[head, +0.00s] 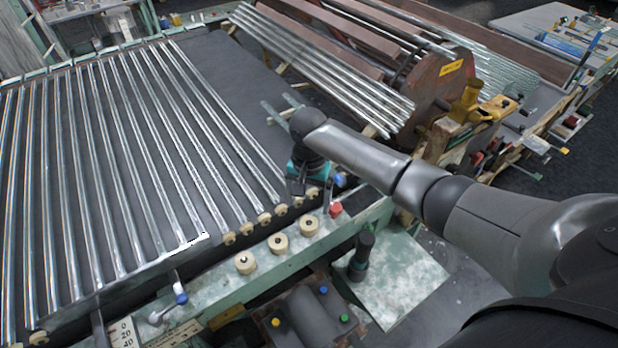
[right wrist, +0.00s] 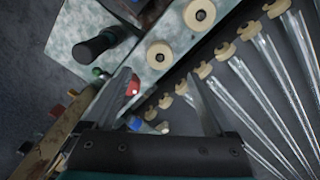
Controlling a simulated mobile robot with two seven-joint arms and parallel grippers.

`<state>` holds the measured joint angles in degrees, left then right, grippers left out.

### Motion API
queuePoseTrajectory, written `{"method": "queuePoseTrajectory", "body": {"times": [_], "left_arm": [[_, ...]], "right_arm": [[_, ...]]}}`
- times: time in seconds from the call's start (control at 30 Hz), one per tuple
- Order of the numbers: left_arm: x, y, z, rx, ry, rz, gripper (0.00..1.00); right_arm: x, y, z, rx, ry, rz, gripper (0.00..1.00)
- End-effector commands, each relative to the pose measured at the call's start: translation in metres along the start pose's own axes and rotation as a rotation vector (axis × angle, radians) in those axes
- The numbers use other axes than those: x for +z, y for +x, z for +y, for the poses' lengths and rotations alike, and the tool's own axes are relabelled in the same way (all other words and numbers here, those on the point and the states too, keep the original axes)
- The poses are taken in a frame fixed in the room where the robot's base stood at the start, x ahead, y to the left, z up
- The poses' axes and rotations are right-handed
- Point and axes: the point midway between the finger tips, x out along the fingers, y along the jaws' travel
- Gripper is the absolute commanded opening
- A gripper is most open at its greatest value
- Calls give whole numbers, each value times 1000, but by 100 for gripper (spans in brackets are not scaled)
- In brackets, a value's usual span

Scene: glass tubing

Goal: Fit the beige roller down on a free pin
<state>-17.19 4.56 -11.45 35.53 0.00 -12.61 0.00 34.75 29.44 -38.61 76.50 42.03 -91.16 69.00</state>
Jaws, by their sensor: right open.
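Three beige rollers stand on the pale green ledge (head: 205,292): a left one (head: 245,262), a middle one (head: 278,243) and a right one (head: 309,225). Two of them show in the right wrist view, one at the top (right wrist: 199,14) and one lower (right wrist: 160,54). More beige rollers (head: 264,218) sit in a row at the glass tube ends, also seen in the right wrist view (right wrist: 225,50). My right gripper (right wrist: 165,88) is open and empty above the row's end; its fingers frame rollers beyond them. I cannot make out a bare pin. My left gripper is out of view.
Long glass tubes (head: 130,160) lie side by side on the dark bed. A blue-tipped handle (head: 180,297), a red knob (head: 335,209) and a dark upright knob (head: 362,250) stand near the ledge. A tube-laden drum (head: 440,85) stands behind my right arm.

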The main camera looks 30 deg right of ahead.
Motion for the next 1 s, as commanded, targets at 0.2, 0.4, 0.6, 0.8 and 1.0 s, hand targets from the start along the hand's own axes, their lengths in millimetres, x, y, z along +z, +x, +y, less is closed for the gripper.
{"method": "queuePoseTrajectory", "body": {"times": [0.2, 0.4, 0.6, 0.8, 1.0], "left_arm": [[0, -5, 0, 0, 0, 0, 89], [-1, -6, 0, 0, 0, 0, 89], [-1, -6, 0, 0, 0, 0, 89], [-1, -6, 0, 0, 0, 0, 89], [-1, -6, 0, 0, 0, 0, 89]], "right_arm": [[0, -47, 0, -1, 0, 2, 89], [0, -67, 0, 0, 0, 0, 89], [0, -70, 1, 2, 0, -1, 89], [0, -70, 1, 2, 0, -1, 89], [0, -70, 1, 2, 0, -1, 89]]}}
